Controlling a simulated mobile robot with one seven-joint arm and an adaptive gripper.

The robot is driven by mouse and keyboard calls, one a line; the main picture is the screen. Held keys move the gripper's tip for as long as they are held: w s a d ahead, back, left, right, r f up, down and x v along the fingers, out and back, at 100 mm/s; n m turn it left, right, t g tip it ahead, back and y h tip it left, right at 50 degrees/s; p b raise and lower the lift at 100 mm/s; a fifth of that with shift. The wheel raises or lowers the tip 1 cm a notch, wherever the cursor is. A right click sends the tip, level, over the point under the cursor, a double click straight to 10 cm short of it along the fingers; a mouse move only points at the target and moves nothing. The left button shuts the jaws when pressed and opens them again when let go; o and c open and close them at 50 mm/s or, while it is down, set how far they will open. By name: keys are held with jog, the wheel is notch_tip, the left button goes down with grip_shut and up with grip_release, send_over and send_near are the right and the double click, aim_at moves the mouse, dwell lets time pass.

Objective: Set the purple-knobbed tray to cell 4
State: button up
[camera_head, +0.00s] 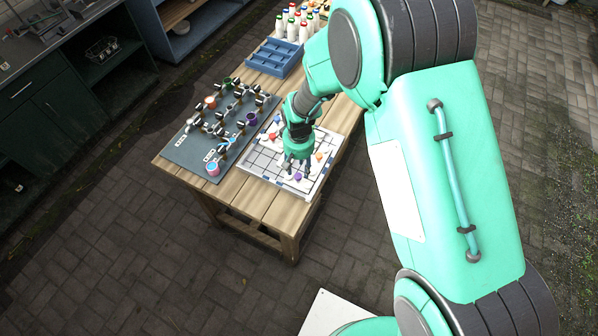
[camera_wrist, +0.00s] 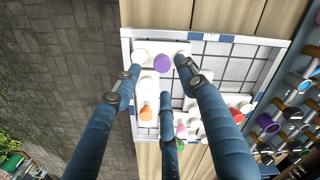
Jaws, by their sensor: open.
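The white-framed grid board (camera_head: 318,185) lies on the wooden table, and it also fills much of the wrist view (camera_wrist: 282,43). The purple knob (camera_wrist: 162,63) belongs to a white piece at the board's top-left in the wrist view, with white round items beside it. In the head view the purple knob (camera_head: 297,176) is at the near edge of the board. My gripper (camera_wrist: 160,95) is open and empty above the board, with two fingertips on either side of the purple knob and a third lower down. My gripper (camera_head: 297,160) partly hides the board in the head view. I cannot read cell numbers.
Other knobbed pieces share the board: orange (camera_wrist: 146,113), pink (camera_wrist: 181,130) and red (camera_wrist: 246,107). Empty grid cells (camera_wrist: 237,70) show at its middle and upper right. A grey panel (camera_head: 190,153) with several cups lies left. A blue crate (camera_head: 275,57) and bottles (camera_head: 291,27) stand behind.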

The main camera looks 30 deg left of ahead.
aim_at(300, 176)
notch_tip(300, 176, up, 7)
dwell(0.3)
dwell(0.6)
jog(key=w+d+r+m+t+y+b, duration=0.1)
jog(key=d+r+m+b, duration=0.15)
jog(key=d+r, duration=0.9)
jog(key=w+d+r+m+t+b, duration=0.15)
jog(key=d+r+b, duration=0.25)
jog(key=d+r, duration=0.8)
jog(key=s+d+m+t+b, duration=0.1)
jog(key=s+d+m+b, duration=0.1)
jog(key=s+d, duration=0.7)
jog(key=s+d+r+m+t+h+b, duration=0.1)
jog(key=s+d+b, duration=0.4)
jog(key=s+d, duration=0.5)
jog(key=d+m+t, duration=0.1)
jog(key=d+m, duration=0.1)
jog(key=d, duration=0.3)
jog(key=shift+d, duration=0.3)
